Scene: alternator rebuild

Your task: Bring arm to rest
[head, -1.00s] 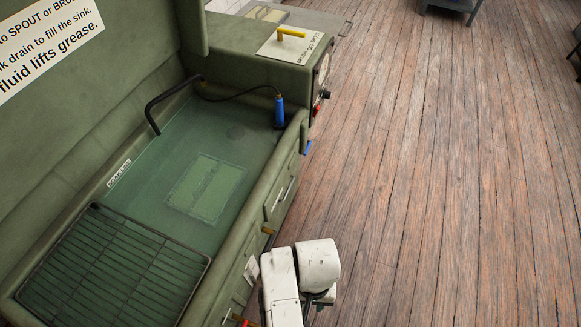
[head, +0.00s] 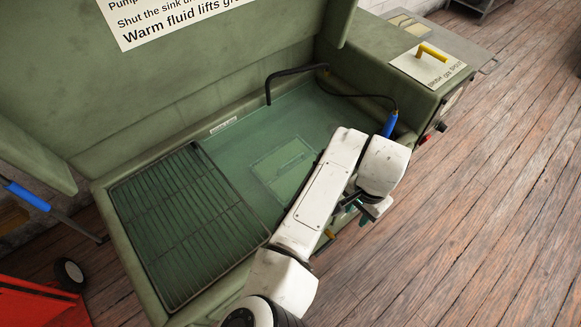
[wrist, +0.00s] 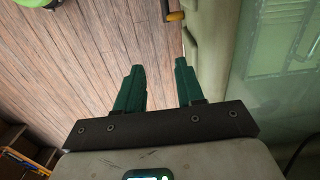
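My white arm reaches up from the bottom of the head view, bent at the front edge of the green parts washer. My gripper (head: 366,214) hangs at its end beside the washer's front rim, partly hidden by the arm. In the wrist view my gripper (wrist: 160,85) shows two green fingers spread apart with nothing between them. The plank floor shows beyond the fingertips, and the washer's front side is to their right.
The washer sink (head: 258,115) holds greenish fluid, with a wire rack (head: 185,225) at its left. A blue-handled brush (head: 390,124) is at the right rim. A yellow handle (head: 433,52) stands on the side cabinet. A red cart (head: 40,305) is lower left. Floor at right is clear.

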